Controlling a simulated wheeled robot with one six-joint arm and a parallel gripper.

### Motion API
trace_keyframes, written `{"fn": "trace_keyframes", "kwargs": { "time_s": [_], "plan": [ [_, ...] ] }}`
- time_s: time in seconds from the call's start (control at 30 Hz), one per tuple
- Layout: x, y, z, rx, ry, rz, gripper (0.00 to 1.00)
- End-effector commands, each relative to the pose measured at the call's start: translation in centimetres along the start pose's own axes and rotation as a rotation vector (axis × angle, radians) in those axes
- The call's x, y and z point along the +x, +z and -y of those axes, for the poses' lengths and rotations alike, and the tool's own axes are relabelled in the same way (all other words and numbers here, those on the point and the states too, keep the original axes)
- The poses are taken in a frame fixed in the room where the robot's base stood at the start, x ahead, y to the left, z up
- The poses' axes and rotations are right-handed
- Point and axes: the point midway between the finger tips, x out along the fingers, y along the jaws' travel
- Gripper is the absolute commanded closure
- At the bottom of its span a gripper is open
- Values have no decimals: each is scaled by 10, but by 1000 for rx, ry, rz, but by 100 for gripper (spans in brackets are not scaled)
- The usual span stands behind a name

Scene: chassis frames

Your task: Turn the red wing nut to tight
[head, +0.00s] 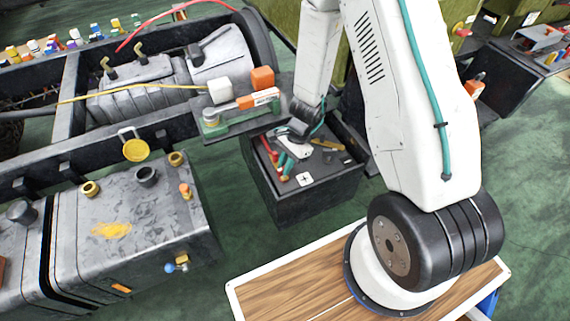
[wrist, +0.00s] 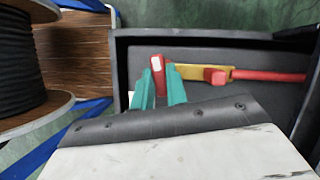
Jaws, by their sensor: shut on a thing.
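The red wing nut (wrist: 159,80), with a white mark on its end, sits at the left end of a yellow metal bar (wrist: 192,71). A red block and a red cable (wrist: 270,76) run off to the right of this bar in the wrist view. My gripper (wrist: 161,86) has teal fingers on either side of the wing nut and is shut on it. In the head view my gripper (head: 284,169) reaches down onto the left part of the black box (head: 312,201). There the fingers and wrist largely hide the nut. How tight it is cannot be told.
A white plus label (head: 305,179) and a second yellow piece (head: 327,143) lie on the box top. The box's raised rim (wrist: 200,35) surrounds the work area. A green tray (head: 238,126) with an orange-and-white item stands behind. A grey tank (head: 130,220) stands left.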

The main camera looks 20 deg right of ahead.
Motion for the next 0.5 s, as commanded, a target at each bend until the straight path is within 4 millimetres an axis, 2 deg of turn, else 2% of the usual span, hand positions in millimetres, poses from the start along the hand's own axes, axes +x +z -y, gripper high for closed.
{"fn": "trace_keyframes", "kwargs": {
  "time_s": [0.5],
  "plan": [
    [0, 0, 0, 55, -25, 1, 100]
  ]
}}
